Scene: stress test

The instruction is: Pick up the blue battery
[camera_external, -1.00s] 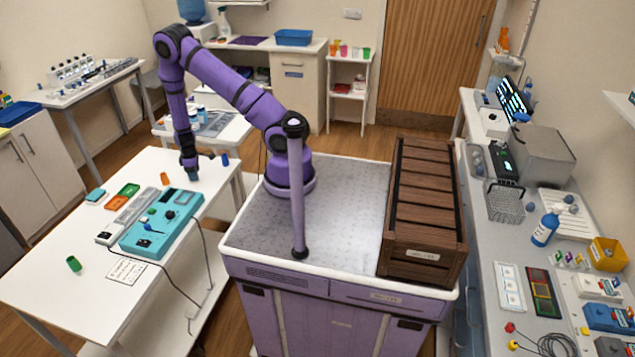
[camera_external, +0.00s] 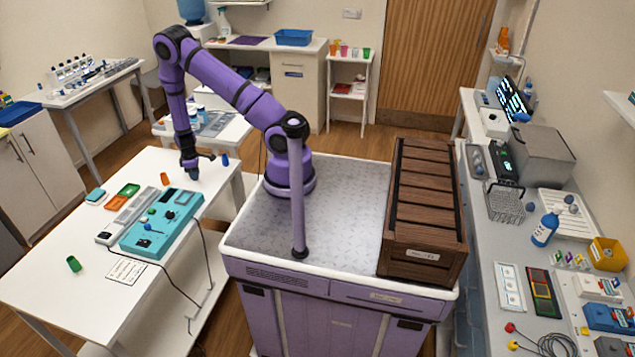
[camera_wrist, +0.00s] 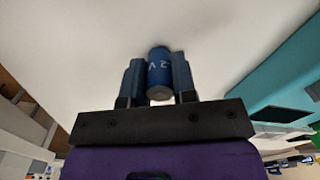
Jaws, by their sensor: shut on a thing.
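My gripper (camera_external: 190,169) is low over the far end of the white table (camera_external: 50,300) in the external view. In the wrist view my gripper (camera_wrist: 158,70) is shut on the blue battery (camera_wrist: 158,78), a small blue cylinder with pale lettering that includes a "V", one finger on each side. In the external view the held battery is too small and dark to make out clearly. Another small blue cylinder (camera_external: 225,160) stands on the table to the right of the gripper.
An orange cylinder (camera_external: 165,179) stands left of the gripper, and a green one (camera_external: 73,263) is farther forward. A teal device (camera_external: 160,225) with a cable lies in front. The table's front left is mostly clear.

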